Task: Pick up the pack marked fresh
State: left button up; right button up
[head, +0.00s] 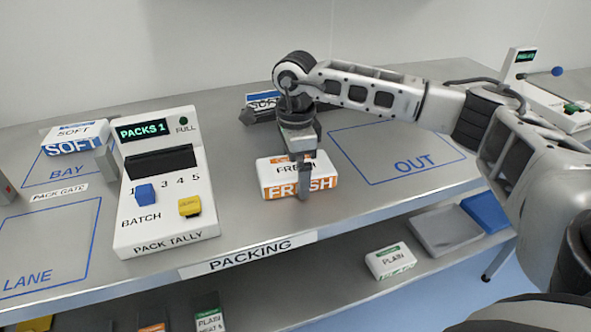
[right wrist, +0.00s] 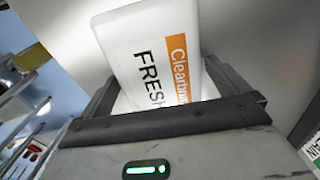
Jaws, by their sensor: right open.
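The pack marked FRESH (head: 280,178), white with orange sides, stands on the steel packing table near its front edge. My right gripper (head: 303,178) is over the pack, pointing down, with one finger in front of its printed front side. In the right wrist view the FRESH pack (right wrist: 150,65) lies between the two open fingers (right wrist: 165,85). I cannot tell whether the fingers touch it. My left gripper is in neither view.
The PACK TALLY box (head: 165,230), reading PACKS 1, stands left of the pack. A SOFT pack (head: 72,138) is at the BAY outline, and another SOFT pack (head: 262,100) is behind my gripper. The OUT outline (head: 385,180) is empty. A PLAIN pack (head: 390,261) is on the lower shelf.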

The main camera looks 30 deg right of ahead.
jog(key=shift+f, duration=0.15)
jog(key=c, duration=1.1)
